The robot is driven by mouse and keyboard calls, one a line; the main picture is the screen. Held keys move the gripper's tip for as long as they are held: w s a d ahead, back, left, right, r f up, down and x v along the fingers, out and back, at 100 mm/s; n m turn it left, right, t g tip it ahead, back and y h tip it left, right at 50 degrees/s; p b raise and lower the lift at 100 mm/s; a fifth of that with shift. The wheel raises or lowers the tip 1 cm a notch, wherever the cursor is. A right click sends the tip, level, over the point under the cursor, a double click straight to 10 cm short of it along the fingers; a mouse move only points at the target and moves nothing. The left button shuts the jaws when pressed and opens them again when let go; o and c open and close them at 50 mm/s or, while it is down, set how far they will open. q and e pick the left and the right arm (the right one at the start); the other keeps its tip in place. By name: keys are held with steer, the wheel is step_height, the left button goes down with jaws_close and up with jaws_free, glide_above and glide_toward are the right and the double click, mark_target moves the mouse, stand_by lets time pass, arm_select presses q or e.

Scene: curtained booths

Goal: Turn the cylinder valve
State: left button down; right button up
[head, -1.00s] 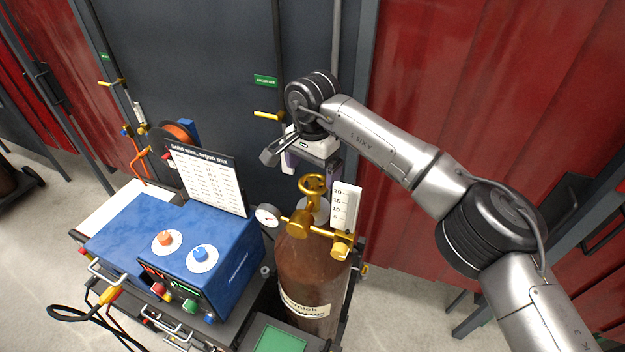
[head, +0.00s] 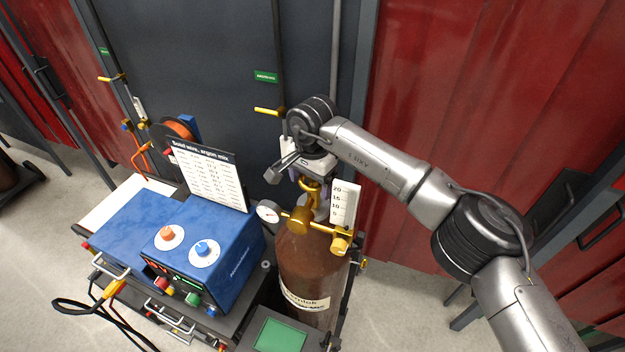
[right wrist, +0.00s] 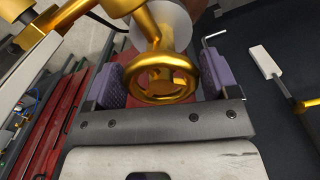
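The brown gas cylinder (head: 314,262) stands upright on the cart. Its gold valve handwheel (head: 310,186) is partly hidden under my right gripper (head: 308,182) in the head view. In the right wrist view the round handwheel (right wrist: 160,90) lies between the two purple finger pads of my right gripper (right wrist: 160,80), one on each side. The fingers are spread about as wide as the wheel; I cannot tell whether either pad touches it. My left gripper is not in view.
A pressure gauge (head: 269,212), a gold regulator (head: 300,219) and a white flow scale (head: 343,204) sit close around the valve. A blue welding machine (head: 205,248) with a printed sign (head: 208,178) stands left. A dark panel (head: 200,60) is behind.

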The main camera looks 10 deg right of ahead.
steer(key=c, duration=0.6)
steer(key=shift+o, duration=0.2)
